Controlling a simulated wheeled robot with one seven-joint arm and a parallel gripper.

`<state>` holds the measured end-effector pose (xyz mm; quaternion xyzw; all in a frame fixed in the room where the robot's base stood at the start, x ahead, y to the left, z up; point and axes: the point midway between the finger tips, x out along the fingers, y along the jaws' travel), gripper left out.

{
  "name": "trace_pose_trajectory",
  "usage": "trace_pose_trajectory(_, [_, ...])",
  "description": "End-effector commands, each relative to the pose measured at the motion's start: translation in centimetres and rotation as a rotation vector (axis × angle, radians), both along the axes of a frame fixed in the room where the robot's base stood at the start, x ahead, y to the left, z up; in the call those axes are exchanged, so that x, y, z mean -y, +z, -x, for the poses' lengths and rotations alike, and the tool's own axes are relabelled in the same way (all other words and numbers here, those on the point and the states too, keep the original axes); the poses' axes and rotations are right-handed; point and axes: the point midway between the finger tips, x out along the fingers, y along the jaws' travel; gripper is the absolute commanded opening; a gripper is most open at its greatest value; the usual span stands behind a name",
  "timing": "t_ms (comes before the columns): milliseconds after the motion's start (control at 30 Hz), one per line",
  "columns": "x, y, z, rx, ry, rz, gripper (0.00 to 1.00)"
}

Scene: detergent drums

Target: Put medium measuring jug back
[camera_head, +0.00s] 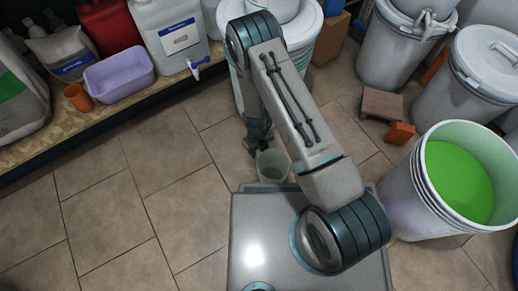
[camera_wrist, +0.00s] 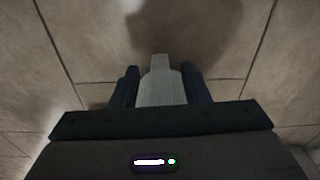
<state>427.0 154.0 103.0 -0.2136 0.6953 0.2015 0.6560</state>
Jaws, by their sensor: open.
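A pale, translucent jug (camera_head: 273,166) is in the head view, just beyond the top edge of my grey base. It looks like the measuring jug; its size marks are too small to read. My gripper (camera_head: 260,143) is right beside it, at its upper left, partly hidden by my arm. In the wrist view my gripper (camera_wrist: 159,82) is open, with a dark finger on each side of a pale upright piece (camera_wrist: 160,88), seemingly part of the jug. I cannot tell whether the fingers touch it.
A low shelf (camera_head: 95,118) at upper left holds a lilac tub (camera_head: 120,75), an orange cup (camera_head: 78,97) and a white canister (camera_head: 172,40). A drum of green liquid (camera_head: 458,180) stands at right; lidded drums (camera_head: 488,75) stand behind. Tiled floor (camera_head: 140,190) at left is clear.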

Motion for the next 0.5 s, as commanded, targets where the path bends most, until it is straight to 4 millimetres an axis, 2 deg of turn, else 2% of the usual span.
trace_pose_trajectory(67, [0.0, 0.3, 0.0, 0.000, 0.001, 0.000, 0.42])
trace_pose_trajectory(167, [-0.1, 1.9, -0.1, 0.001, 0.000, 0.000, 0.42])
trace_pose_trajectory(500, [-0.3, 9.2, -0.4, 0.002, 0.001, 0.000, 0.42])
